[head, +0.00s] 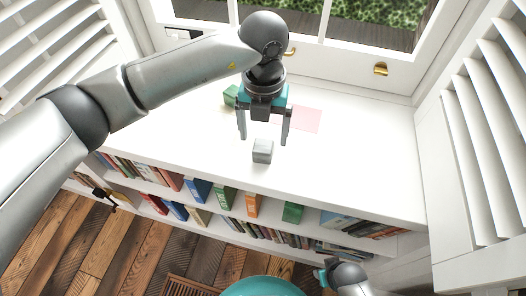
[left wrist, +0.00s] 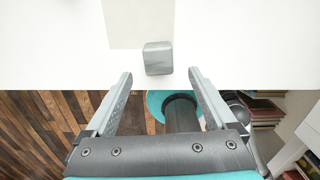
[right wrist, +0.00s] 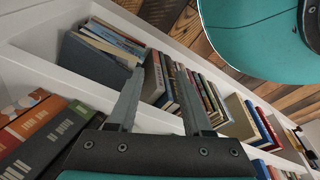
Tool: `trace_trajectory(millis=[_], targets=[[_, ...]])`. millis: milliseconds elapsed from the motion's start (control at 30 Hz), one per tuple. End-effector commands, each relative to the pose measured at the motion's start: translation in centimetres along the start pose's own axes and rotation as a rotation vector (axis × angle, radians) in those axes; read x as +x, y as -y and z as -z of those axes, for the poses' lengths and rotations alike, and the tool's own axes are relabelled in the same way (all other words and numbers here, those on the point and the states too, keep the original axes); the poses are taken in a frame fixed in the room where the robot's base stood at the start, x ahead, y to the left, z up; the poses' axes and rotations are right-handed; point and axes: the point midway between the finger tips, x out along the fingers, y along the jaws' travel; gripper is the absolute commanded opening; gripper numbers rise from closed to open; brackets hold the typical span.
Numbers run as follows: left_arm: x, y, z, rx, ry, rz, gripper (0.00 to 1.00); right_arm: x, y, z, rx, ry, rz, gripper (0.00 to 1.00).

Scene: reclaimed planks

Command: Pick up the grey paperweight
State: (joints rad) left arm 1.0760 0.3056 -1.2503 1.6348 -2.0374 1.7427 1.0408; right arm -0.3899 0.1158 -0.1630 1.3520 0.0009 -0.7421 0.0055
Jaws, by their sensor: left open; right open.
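The grey paperweight (head: 262,151) is a small block standing on the white top of the low bookcase (head: 350,150), near its front edge. My left gripper (head: 264,138) is open and empty above the top, its fingers pointing down close to the block. In the left wrist view the paperweight (left wrist: 158,58) lies beyond and between the two open fingertips (left wrist: 160,75), not gripped. My right gripper (right wrist: 160,65) is open and empty in front of the bookcase shelves, low down, far from the paperweight.
A green block (head: 231,95) sits behind the left gripper. A flat pink sheet (head: 305,119) lies to its right. Books (head: 253,205) fill the shelves below. White louvred shutters (head: 490,130) stand at both sides, and a window is at the back. The right part of the top is clear.

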Motion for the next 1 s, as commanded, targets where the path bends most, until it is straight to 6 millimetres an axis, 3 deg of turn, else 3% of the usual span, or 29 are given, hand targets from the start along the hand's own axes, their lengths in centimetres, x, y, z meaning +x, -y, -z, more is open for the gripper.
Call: trace_trajectory(millis=[367, 733, 1000], targets=[[1.9, 0.0, 0.0, 0.001, -0.002, 0.001, 0.90, -0.9, 0.5, 1.1, 0.003, -0.006, 0.006, 0.50], [5.3, -0.2, 0.0, 0.001, -0.001, 0.001, 0.90, -3.3, 1.1, 3.1, 0.008, -0.014, 0.016, 0.50], [6.0, -0.2, 0.0, 0.001, 0.000, 0.000, 0.90, -4.1, 1.2, 3.6, 0.009, -0.017, 0.018, 0.50]])
